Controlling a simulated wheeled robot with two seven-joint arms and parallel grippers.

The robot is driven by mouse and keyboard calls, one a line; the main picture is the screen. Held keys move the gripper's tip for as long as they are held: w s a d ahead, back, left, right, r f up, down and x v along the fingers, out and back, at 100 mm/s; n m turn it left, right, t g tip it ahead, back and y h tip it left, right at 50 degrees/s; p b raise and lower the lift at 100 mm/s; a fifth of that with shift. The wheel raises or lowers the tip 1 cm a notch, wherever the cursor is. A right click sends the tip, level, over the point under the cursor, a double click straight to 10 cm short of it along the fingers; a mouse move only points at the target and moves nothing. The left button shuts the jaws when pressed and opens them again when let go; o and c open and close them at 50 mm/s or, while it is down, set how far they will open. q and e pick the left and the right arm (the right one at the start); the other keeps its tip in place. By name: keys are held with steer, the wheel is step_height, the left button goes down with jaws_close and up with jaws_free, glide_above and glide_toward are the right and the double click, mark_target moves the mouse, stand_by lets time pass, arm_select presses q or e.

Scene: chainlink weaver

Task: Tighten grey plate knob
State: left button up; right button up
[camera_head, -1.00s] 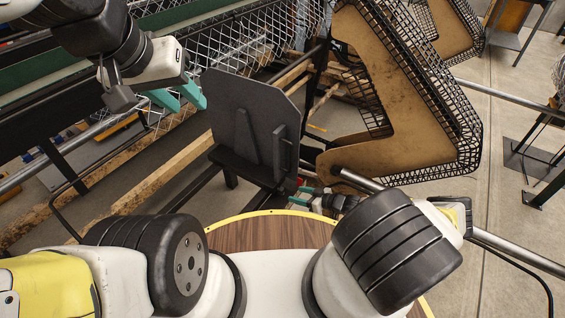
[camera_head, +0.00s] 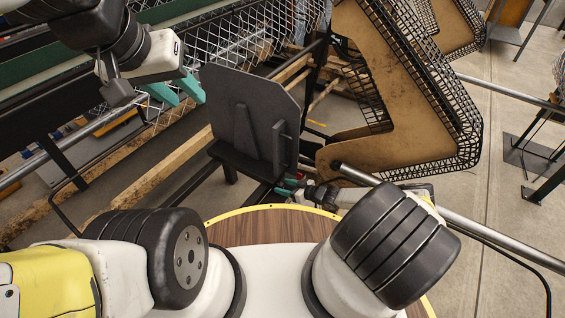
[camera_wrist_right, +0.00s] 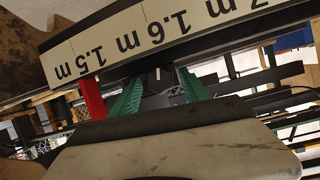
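The dark grey plate (camera_head: 250,105) stands upright in the middle of the head view, with ribs on its near face. I cannot make out its knob clearly. My right gripper (camera_head: 288,187) is low, beside the plate's lower right edge. In the right wrist view its green fingers (camera_wrist_right: 159,76) are apart, below a measuring scale (camera_wrist_right: 170,35); a dark part shows between them, and I cannot tell whether they touch it. A red piece (camera_wrist_right: 92,100) is left of the fingers. My left gripper (camera_head: 176,92) is open and empty, left of the plate.
A metal rail (camera_head: 450,215) runs past my right arm. A brown panel with black mesh (camera_head: 410,100) stands right of the plate. Wire mesh fencing (camera_head: 235,45) and wooden beams (camera_head: 160,175) lie behind and left.

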jaws_close()
steer(key=shift+w+d+m+g+y, duration=0.15)
steer(key=shift+m+g+y, duration=0.6)
steer(key=shift+m, duration=0.75)
steer(key=shift+o, duration=1.1)
jaws_free()
steer(key=shift+h, duration=0.25)
